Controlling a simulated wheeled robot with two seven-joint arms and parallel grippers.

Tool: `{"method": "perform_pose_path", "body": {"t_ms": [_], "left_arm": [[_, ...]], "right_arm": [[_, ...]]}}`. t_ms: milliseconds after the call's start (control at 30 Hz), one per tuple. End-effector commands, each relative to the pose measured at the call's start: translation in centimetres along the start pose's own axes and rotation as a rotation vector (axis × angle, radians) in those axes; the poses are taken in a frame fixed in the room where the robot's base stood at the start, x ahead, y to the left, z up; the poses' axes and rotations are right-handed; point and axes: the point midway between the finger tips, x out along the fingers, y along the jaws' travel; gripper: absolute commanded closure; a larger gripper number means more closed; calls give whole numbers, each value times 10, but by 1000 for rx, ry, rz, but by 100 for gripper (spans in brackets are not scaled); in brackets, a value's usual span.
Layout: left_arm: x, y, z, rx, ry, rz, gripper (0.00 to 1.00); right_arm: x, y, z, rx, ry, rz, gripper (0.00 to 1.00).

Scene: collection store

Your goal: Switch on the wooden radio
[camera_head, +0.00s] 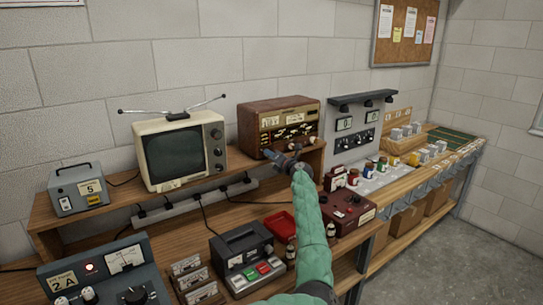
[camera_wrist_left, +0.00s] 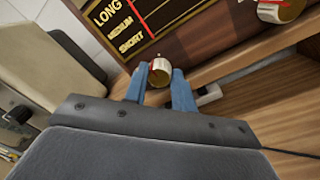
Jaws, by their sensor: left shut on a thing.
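The wooden radio (camera_head: 252,117) stands on the raised wooden shelf, right of the television. It is a brown box with a dark dial panel on its front. My left gripper (camera_head: 272,155) reaches up to the lower left of its front. In the left wrist view the blue fingers (camera_wrist_left: 160,78) are shut on a round brass-coloured knob (camera_wrist_left: 160,67), below the LONG, MEDIUM and SHORT lettering. A second brass knob (camera_wrist_left: 285,10) with a red mark sits to the right, clear of the fingers. My right gripper is not in view.
A cream television (camera_head: 157,125) with antennas stands left of the radio. A small grey box (camera_head: 66,205) is further left. Below are a dark device with coloured buttons (camera_head: 235,245), a red tray (camera_head: 279,224) and a dark red box (camera_head: 350,215). A power strip (camera_head: 180,212) runs under the shelf.

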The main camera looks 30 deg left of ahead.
Motion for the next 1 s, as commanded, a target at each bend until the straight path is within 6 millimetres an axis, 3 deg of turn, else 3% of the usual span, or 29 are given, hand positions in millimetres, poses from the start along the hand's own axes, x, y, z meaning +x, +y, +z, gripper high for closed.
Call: {"method": "perform_pose_path", "body": {"t_ms": [400,1000], "left_arm": [[0,0,1,241,-11,-3,97],[0,0,1,297,-14,-2,97]], "right_arm": [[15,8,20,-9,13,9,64],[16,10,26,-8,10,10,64]]}}
